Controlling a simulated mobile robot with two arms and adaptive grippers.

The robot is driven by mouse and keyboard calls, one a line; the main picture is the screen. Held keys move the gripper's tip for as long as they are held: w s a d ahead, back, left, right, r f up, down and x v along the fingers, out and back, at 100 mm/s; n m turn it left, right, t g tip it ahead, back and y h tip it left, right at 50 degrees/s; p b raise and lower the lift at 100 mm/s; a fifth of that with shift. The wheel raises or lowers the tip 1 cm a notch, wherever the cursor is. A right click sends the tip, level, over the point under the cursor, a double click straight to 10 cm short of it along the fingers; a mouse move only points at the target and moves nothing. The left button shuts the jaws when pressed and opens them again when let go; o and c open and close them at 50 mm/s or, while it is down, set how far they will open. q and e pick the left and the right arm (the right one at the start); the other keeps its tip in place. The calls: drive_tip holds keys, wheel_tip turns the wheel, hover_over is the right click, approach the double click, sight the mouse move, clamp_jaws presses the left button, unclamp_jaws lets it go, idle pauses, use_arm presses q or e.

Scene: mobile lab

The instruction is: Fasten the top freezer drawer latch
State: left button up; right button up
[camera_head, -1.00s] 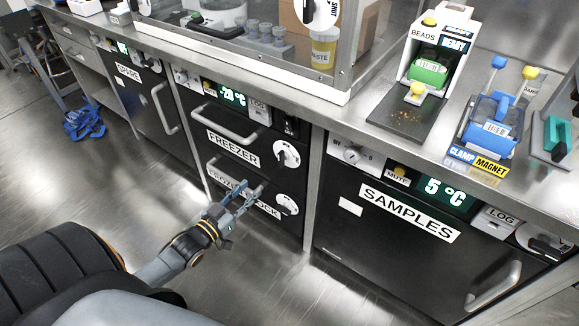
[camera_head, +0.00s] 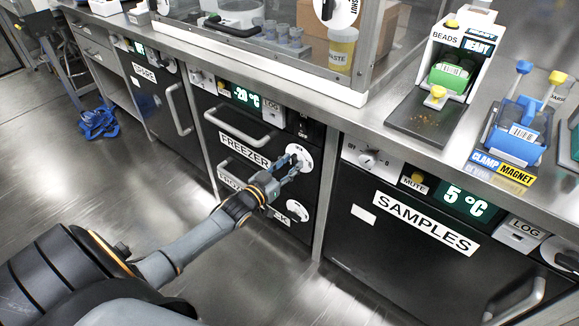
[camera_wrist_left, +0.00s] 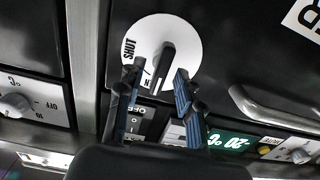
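The top freezer drawer (camera_head: 217,131) appears closed. Its latch is a white round dial (camera_head: 298,157) with a black knob, right of the FREEZER label. In the left wrist view the dial (camera_wrist_left: 187,38) has SHUT printed at its left side, and the black knob (camera_wrist_left: 160,65) points away from that word, tilted near vertical. My left gripper (camera_head: 287,166) is in front of the dial. In the left wrist view its two fingers (camera_wrist_left: 155,82) are apart, one on each side of the knob's near end; contact cannot be told. My right gripper is not in view.
The steel counter (camera_head: 375,122) overhangs above. Open floor (camera_head: 80,180) lies to the left.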

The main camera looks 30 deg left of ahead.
use_arm(q)
clamp_jaws()
